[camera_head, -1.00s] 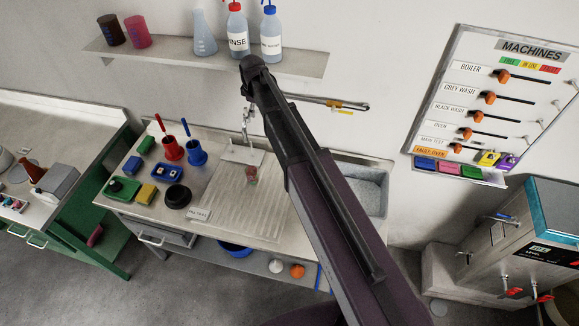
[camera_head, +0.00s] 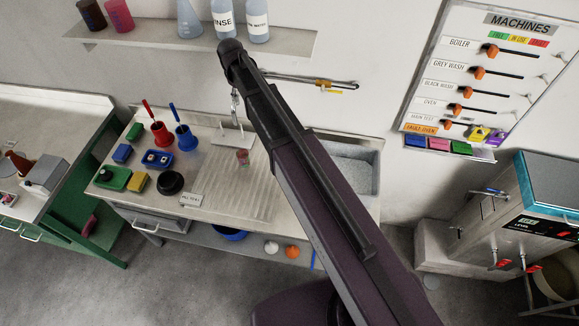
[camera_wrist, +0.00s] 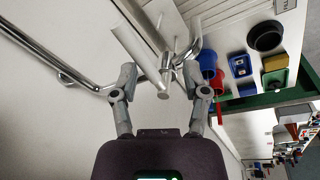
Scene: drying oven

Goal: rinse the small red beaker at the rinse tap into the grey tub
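The small red beaker (camera_head: 243,157) stands upright on the ribbed draining board in the head view, below a thin chrome fixture (camera_head: 234,103) that looks like the rinse tap. The grey tub (camera_head: 368,152) is set in the bench's right end, partly hidden behind my arm. My gripper (camera_wrist: 160,72) is open in the wrist view, fingers spread, with a pale cylindrical rod end (camera_wrist: 163,92) and chrome piping showing between and beyond them. I see no contact with it. The red beaker is not recognisable in the wrist view. In the head view I cannot make out the fingers.
Left of the draining board stand a red cup (camera_head: 161,134), a blue cup (camera_head: 186,139), small coloured trays and a black round dish (camera_head: 171,183). A chrome wall pipe (camera_head: 300,79) runs under the bottle shelf (camera_head: 295,42). A steel machine (camera_head: 510,205) stands at the right.

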